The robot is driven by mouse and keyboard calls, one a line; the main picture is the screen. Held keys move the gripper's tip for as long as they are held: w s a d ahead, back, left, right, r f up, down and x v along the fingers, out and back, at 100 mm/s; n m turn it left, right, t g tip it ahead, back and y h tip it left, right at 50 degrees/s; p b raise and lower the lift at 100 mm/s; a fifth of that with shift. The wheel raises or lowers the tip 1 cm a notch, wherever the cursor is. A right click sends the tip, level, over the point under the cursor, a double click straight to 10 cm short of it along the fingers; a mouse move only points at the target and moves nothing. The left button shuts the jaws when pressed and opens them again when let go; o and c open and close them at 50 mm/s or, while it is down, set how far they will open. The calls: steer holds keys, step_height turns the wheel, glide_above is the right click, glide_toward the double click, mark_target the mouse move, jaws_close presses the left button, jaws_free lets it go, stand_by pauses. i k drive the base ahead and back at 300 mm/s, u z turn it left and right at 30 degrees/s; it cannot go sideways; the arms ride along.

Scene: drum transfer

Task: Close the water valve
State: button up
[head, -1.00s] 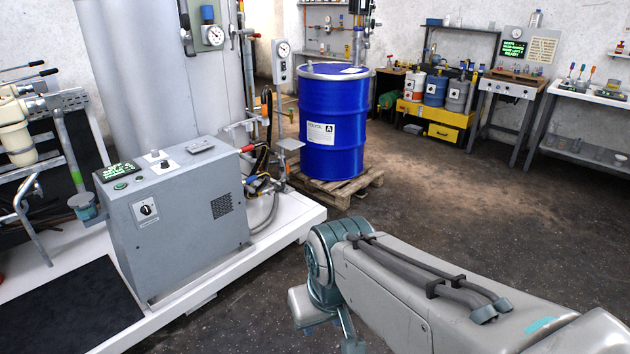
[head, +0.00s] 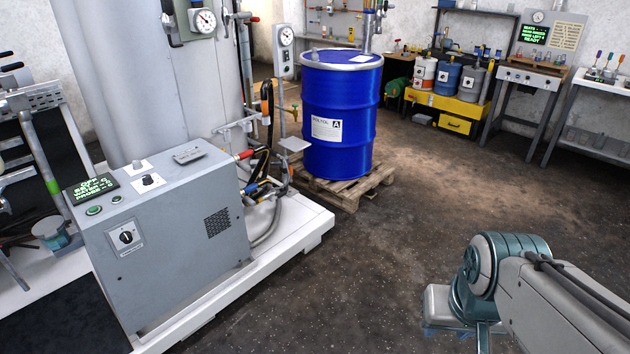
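No valve is clearly labelled as water. A red-handled fitting (head: 246,154) and a blue-handled fitting (head: 250,188) sit among the hoses between the grey control cabinet (head: 165,240) and the tall tank (head: 150,70). A small yellow-brass tap (head: 294,113) shows left of the blue drum (head: 340,120). Whether any of these is open or shut is too small to tell. My arm shows at the lower right, well apart from the fittings, over bare floor. My gripper is out of the picture.
The cabinet stands on a white platform (head: 270,245) whose edge crosses the lower middle. The drum stands on a wooden pallet (head: 345,188). A yellow stand (head: 455,113) and benches line the back wall. The dark floor (head: 390,250) is open between the platform and my arm.

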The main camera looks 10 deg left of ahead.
mark_target(285, 192)
steer(key=u, duration=0.25)
steer(key=i, duration=1.1)
steer(key=u, duration=0.6)
